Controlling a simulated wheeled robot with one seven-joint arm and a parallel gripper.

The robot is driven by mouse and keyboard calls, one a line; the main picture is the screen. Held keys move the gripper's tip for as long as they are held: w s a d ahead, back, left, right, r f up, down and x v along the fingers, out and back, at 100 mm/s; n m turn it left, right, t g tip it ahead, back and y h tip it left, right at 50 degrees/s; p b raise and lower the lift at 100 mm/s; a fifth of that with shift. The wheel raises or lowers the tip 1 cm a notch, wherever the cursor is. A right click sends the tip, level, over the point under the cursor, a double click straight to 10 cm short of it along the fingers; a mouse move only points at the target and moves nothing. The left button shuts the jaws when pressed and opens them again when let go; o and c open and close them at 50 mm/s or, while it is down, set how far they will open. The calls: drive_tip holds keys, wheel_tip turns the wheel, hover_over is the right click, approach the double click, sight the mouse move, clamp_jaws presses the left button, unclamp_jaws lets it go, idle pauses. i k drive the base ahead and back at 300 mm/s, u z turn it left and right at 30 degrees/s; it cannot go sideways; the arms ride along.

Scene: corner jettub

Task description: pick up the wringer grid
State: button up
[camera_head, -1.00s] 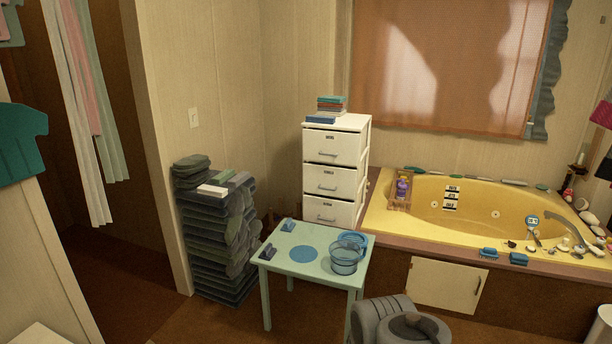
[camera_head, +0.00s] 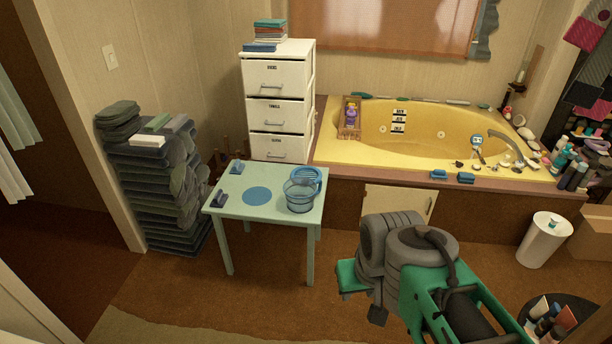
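A small pale green table (camera_head: 232,208) stands left of the middle in the head view. On its right side is a clear blue round tub (camera_head: 299,197). A blue round piece (camera_head: 309,174) with a raised rim sits right behind the tub and is partly hidden by it. It may be the wringer grid, but its slots are too small to tell. A flat blue disc (camera_head: 257,196) lies on the tabletop, left of the tub. My arm is at the lower right, apart from the table. I cannot make out my gripper's fingers.
Brown floor (camera_head: 180,288) is open in front.

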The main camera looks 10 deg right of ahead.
sight(307, 170)
drive_tip(key=u, duration=0.45)
drive_tip(key=i, duration=1.35)
drive_tip(key=u, duration=0.3)
drive_tip(key=i, duration=1.55)
drive_tip(key=z, duration=0.25)
